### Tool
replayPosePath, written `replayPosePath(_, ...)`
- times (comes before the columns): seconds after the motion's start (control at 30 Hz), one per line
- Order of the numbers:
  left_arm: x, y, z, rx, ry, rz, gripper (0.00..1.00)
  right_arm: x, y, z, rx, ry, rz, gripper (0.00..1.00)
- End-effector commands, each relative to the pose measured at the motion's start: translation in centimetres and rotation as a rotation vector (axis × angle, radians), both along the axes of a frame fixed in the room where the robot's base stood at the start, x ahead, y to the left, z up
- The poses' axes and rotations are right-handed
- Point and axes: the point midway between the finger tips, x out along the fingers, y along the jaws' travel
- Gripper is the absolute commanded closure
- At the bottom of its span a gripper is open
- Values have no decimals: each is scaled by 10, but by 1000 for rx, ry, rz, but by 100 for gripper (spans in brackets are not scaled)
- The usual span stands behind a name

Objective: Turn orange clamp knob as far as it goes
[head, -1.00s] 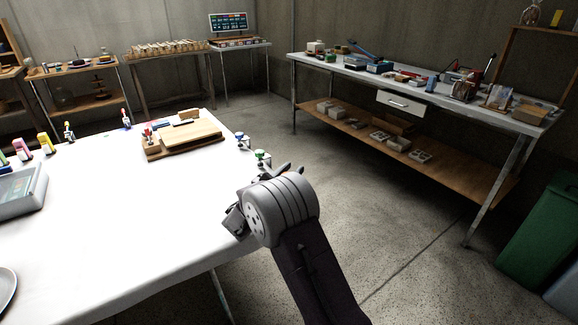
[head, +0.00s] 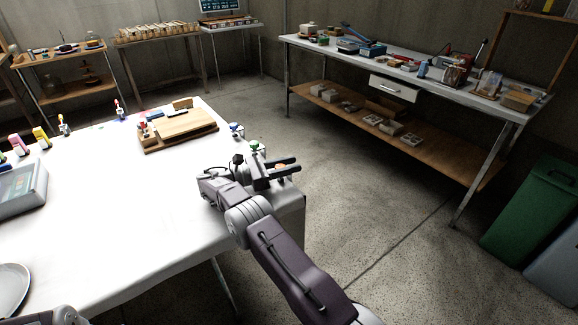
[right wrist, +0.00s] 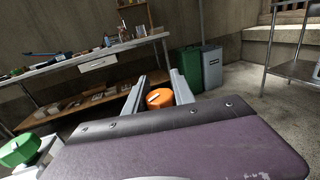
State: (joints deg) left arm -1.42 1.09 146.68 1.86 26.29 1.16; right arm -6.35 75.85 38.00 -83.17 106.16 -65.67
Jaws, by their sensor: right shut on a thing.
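The orange clamp knob (right wrist: 159,98) sits between the two fingers of my right gripper (right wrist: 158,92) in the right wrist view. It has a pale mark on its top. In the head view, my right gripper (head: 282,169) is at the right edge of the white table, with a sliver of the orange knob (head: 281,165) showing between its fingers. The gripper is shut on the knob. The clamp body under the knob is hidden by my gripper and wrist. My left gripper is not in view.
A wooden board (head: 180,128) lies on the white table (head: 130,215). Open floor lies to the right.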

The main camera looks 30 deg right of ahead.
Motion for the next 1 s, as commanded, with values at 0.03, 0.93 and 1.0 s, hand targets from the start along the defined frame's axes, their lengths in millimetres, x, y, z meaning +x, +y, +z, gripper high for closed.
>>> replayPosePath(0.03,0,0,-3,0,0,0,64,2,-1,2,-5,-13,-3,100)
replayPosePath(0.93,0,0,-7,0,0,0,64,-3,0,3,4,-13,-56,48)
replayPosePath(1.0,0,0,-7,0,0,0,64,-3,0,2,6,-12,-57,48)
